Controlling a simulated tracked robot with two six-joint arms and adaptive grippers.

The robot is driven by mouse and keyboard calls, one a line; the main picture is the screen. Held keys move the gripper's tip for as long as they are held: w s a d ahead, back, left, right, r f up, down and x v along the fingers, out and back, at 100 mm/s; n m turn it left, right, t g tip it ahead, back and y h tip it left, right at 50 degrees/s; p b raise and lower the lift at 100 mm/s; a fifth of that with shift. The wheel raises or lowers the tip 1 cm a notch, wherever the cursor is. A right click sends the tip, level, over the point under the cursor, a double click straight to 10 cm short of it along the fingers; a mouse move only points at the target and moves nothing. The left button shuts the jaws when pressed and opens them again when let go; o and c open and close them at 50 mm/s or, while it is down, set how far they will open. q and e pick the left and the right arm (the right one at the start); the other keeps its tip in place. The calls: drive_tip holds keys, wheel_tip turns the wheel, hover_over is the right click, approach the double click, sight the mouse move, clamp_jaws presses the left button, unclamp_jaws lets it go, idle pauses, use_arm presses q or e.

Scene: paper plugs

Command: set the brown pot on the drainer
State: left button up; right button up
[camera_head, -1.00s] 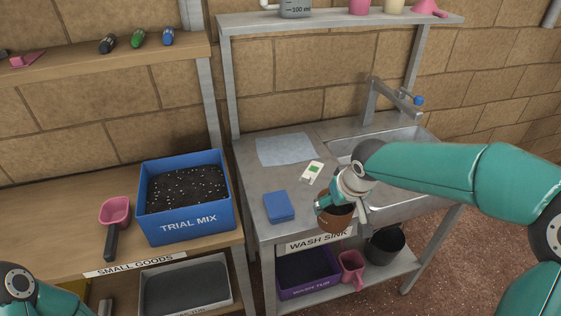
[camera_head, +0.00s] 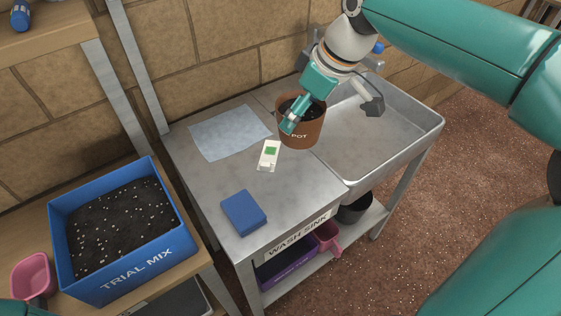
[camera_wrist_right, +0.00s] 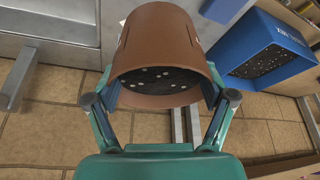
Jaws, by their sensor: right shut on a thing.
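The brown pot (camera_head: 303,133), marked POT and holding dark soil, is upright over the right side of the steel drainer (camera_head: 195,165), by the sink's left rim. My right gripper (camera_head: 291,118) is shut on the pot, with one teal finger against its near-left side. The far finger is hidden in the head view. In the right wrist view the pot (camera_wrist_right: 160,45) sits between both fingers of the gripper (camera_wrist_right: 160,98). I cannot tell whether its base touches the drainer.
On the drainer lie a pale blue cloth (camera_head: 230,132), a white packet with a green mark (camera_head: 269,154) close to the pot, and a blue block (camera_head: 244,212). The empty sink basin (camera_head: 370,140) is to the right. A blue TRIAL MIX tub (camera_head: 135,265) stands left.

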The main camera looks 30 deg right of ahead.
drive_tip(key=f, duration=0.8)
drive_tip(key=f+b, duration=0.1)
drive_tip(key=f, duration=0.7)
drive_tip(key=shift+w+a+f+b, duration=0.1)
drive_tip(key=shift+a+f+b, duration=0.1)
drive_tip(key=shift+b, duration=0.1)
drive_tip(key=shift+f, duration=0.15)
drive_tip(key=o, duration=1)
drive_tip(key=shift+r, duration=0.35)
drive_tip(key=v, duration=1.1)
drive_tip(key=shift+r+p, duration=0.3)
drive_tip(key=shift+p, duration=0.15)
drive_tip(key=shift+d, duration=0.1)
